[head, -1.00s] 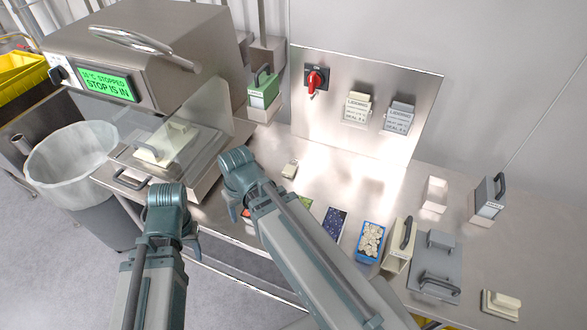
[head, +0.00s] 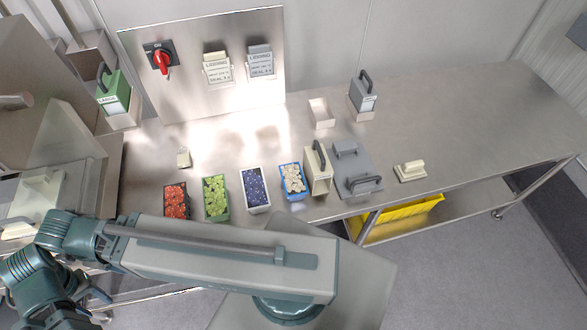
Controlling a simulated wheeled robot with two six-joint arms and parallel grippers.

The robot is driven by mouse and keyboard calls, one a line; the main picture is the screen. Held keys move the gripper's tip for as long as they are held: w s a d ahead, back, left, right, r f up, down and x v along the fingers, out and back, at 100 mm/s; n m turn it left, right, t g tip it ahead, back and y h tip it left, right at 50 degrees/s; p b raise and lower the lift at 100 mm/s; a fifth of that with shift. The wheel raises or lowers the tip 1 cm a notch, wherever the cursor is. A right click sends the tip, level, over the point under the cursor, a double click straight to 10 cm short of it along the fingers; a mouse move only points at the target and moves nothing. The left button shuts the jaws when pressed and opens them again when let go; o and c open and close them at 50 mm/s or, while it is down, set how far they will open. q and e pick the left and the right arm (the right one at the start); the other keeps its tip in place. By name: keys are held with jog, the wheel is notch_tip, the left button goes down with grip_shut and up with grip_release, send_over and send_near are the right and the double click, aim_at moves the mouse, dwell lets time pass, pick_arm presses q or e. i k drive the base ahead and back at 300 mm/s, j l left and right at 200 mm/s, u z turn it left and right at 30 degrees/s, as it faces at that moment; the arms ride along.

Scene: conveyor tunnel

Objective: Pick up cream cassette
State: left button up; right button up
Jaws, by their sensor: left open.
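The cream cassette (head: 319,180) stands upright on the steel table, with a dark handle on top. It is close to the right of the blue tub of pale pieces.
Red (head: 177,203), green (head: 215,200), blue (head: 256,190) and pale-filled (head: 293,182) tubs line the front edge. A grey plate (head: 352,170) with handles lies right of the cassette. An empty cream holder (head: 321,113) and grey cassette (head: 363,98) stand behind.

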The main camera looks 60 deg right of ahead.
aim_at(318, 172)
jog(key=i+j+z, duration=0.1)
jog(key=z, duration=2.5)
